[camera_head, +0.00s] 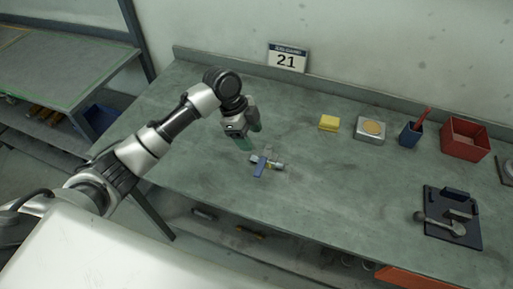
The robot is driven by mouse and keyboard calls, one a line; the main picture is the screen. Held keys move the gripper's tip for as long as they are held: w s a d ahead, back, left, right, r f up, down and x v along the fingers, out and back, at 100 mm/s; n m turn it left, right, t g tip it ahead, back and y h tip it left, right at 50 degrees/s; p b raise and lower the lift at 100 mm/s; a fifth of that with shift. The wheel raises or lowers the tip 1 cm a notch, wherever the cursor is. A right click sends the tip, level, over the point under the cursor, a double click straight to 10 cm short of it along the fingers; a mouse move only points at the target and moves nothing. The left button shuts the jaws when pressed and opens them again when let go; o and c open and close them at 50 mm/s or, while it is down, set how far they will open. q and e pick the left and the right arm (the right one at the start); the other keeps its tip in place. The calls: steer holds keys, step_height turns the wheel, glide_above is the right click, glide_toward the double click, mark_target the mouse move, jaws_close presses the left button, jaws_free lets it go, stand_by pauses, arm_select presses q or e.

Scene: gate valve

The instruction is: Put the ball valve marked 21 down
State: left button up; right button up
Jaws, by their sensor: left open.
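The ball valve (279,165) is a small metal body with a blue lever handle, lying on the grey-green bench top (330,200) near its middle. The sign marked 21 (287,58) stands at the back edge of the bench, behind the valve. My left gripper (247,142) is open, with green fingertips, just behind and to the left of the valve. It looks apart from the valve, though the small gap is hard to judge. My right gripper does not show.
A dark fixture with a metal lever (452,217) sits at the right. Bench space left of the valve is clear.

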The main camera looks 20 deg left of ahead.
arm_select(q)
steer(key=shift+v, duration=2.4)
